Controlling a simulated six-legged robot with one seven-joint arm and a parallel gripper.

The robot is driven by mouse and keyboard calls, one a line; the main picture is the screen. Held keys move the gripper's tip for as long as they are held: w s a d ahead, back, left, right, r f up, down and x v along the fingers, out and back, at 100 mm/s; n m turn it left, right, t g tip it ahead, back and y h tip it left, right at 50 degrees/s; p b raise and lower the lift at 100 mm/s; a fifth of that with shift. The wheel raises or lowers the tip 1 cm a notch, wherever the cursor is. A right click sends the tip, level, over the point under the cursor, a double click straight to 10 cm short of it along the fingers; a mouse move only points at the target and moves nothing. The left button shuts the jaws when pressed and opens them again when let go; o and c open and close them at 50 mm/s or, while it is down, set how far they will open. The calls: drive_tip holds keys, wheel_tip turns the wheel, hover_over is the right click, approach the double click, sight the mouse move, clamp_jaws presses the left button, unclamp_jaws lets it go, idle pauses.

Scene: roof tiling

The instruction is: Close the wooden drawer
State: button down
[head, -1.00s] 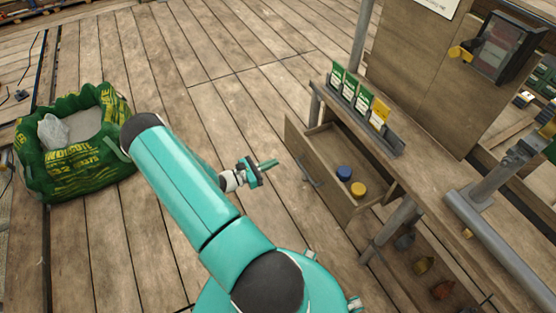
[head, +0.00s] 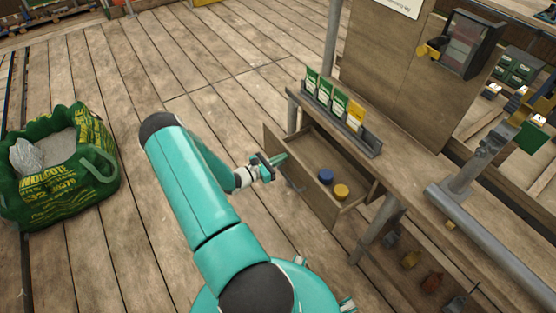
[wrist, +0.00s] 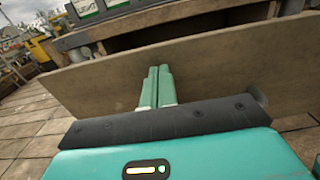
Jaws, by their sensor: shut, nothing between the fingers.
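The wooden drawer (head: 309,191) stands pulled out from under the workbench in the head view, with a blue lid or jar (head: 326,176) and a yellow one (head: 341,191) inside. Its front panel (wrist: 215,68) spans the wrist view, with a round handle mount at its right. My gripper (head: 281,159) is in front of the drawer's outer face, near the handle (head: 293,182). In the wrist view my gripper's fingers (wrist: 157,72) are together and empty, pointing at the panel. I cannot tell whether the fingertips touch it.
The workbench (head: 400,176) holds a rack of green and yellow packets (head: 338,107). A metal post (head: 375,228) stands beside the drawer, with several small items hung below the bench. A green bulk bag (head: 75,175) sits at the left.

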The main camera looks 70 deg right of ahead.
drive_tip(key=x, duration=1.8)
drive_tip(key=shift+s+r, duration=0.15)
drive_tip(key=v, duration=1.4)
drive_tip(key=shift+w+a, duration=0.2)
drive_tip(key=shift+w, duration=0.15)
